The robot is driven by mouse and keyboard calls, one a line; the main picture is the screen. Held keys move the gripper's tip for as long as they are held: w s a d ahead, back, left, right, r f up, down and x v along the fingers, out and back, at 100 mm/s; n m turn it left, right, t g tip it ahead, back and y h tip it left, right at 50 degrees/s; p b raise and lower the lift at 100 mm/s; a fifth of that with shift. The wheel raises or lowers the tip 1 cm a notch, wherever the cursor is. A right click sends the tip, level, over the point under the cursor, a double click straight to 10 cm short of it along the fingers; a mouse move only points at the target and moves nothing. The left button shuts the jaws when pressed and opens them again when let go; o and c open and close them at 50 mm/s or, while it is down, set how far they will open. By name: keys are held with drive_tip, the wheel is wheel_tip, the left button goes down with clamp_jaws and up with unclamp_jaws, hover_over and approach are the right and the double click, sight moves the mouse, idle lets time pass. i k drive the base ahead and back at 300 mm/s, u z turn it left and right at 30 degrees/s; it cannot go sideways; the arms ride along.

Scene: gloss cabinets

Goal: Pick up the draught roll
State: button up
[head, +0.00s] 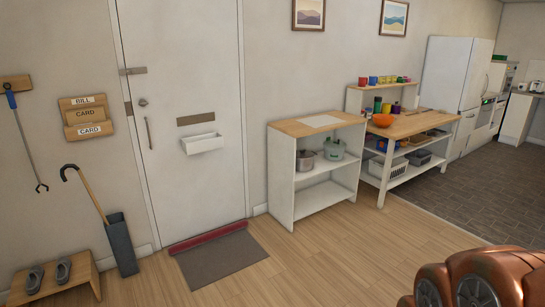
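The draught roll (208,238) is a long dark red roll. It lies on the floor along the foot of the white door (184,90), at the back edge of a grey-brown doormat (222,262). Its right end is a little farther back than its left end. Nothing is seen holding it. My gripper is not in view, so its state does not show.
An umbrella stand (121,244) and a low wooden shoe bench (57,281) stand left of the mat. A white shelf unit (328,205) stands right of the door. The wooden floor (310,265) before the mat looks clear. A letter tray (203,144) juts from the door.

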sight(200, 240)
drive_tip(key=z, duration=0.15)
drive_tip(key=i, duration=2.2)
drive_tip(key=u, duration=0.65)
drive_tip(key=i, duration=1.55)
drive_tip(key=u, duration=1.5)
drive_tip(key=i, duration=0.7)
drive_tip(key=u, duration=0.4)
